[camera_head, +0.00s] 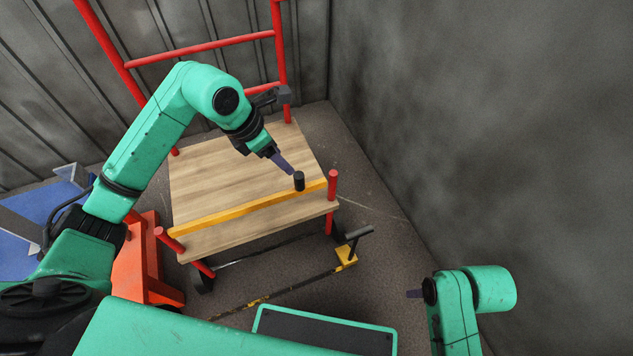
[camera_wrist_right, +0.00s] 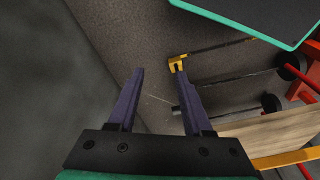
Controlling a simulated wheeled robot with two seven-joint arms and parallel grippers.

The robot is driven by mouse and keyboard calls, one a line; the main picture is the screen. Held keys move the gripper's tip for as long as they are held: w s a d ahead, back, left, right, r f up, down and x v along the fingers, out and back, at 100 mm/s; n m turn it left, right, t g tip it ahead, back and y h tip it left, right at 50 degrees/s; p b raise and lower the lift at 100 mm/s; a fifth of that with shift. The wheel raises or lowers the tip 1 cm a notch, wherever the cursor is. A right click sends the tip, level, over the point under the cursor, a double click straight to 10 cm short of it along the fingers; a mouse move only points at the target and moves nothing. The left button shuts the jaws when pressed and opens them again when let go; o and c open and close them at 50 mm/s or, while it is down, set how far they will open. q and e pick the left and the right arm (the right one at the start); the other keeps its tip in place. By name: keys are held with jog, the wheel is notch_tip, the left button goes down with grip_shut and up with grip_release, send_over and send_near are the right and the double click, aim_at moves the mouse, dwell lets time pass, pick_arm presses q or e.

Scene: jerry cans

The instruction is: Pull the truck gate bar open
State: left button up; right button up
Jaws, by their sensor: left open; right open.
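The truck is a cart with a wooden deck (camera_head: 215,165); the deck also shows in the right wrist view (camera_wrist_right: 270,132). The yellow gate bar (camera_head: 240,210) lies across its near side, between short red posts (camera_head: 332,186). A black upright handle (camera_head: 299,182) stands near the bar's right end. My left gripper (camera_head: 287,168) is open, its fingertips pointing down just behind and left of the handle; I cannot tell if they touch it. The bar also shows in the right wrist view (camera_wrist_right: 290,159). My right gripper (camera_wrist_right: 161,70) is open and empty, away from the truck.
A dark wall (camera_head: 480,120) rises at the right. Red rails (camera_head: 200,47) stand at the truck's back. Orange (camera_head: 140,265) and blue (camera_head: 50,205) objects are at left.

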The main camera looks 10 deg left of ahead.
aim_at(303, 180)
pick_arm(q)
jog(key=b+x, duration=0.1)
jog(key=x, duration=0.3)
jog(key=shift+s+d, duration=0.1)
jog(key=shift+s, duration=0.1)
jog(key=b+x, duration=0.2)
jog(key=x, duration=0.7)
jog(key=shift+w+f, duration=0.1)
jog(key=shift+f, duration=0.05)
jog(key=shift+d+f, duration=0.1)
jog(key=shift+f, duration=0.05)
grip_shut()
pick_arm(e)
jog(key=w+a+f+t+y, duration=0.2)
jog(key=w+a+f+t, duration=0.1)
jog(key=a, duration=0.3)
jog(key=shift+w+f+n, duration=0.2)
jog(key=shift+w+n, duration=0.2)
jog(key=shift+w, duration=0.15)
pick_arm(q)
jog(key=shift+w, duration=0.1)
